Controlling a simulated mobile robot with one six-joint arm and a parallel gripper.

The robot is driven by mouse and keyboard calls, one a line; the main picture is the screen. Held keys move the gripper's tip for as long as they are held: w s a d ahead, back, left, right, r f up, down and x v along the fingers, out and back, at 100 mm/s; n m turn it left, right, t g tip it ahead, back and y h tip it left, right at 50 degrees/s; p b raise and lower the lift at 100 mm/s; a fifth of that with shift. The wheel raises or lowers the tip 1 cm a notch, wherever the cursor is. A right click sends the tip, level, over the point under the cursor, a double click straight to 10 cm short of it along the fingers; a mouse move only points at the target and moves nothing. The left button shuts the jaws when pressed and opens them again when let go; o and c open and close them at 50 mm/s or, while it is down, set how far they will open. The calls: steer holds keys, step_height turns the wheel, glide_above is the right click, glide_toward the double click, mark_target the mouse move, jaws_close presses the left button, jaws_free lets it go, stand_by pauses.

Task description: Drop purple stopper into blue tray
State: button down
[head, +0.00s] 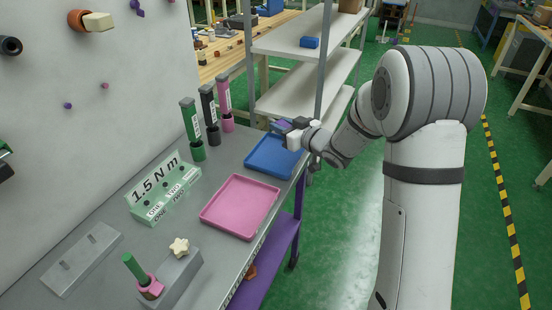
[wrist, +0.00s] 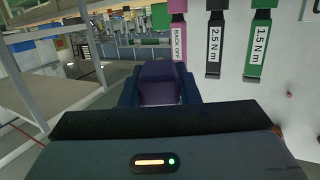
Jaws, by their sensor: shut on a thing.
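The purple stopper (wrist: 160,82) is held between the two dark fingers of my gripper (wrist: 159,92) in the wrist view. In the head view my gripper (head: 283,126) is at the far edge of the blue tray (head: 264,165), with a small bit of purple showing at its tip. It appears to be above the tray's far side; its exact height is hard to tell. The blue tray's visible floor is bare. The tray does not show in the wrist view.
A pink tray (head: 240,205) lies nearer on the grey bench, empty. Green, black and pink labelled tools (head: 209,115) stand along the wall side. A green "1.5 N m" block (head: 162,195) stands left of the pink tray. White shelving (head: 290,75) rises behind my gripper.

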steer(key=shift+f+b, duration=0.8)
steer(key=shift+f, duration=0.8)
steer(key=c, duration=1)
jaws_free()
steer(key=shift+v, duration=3.9)
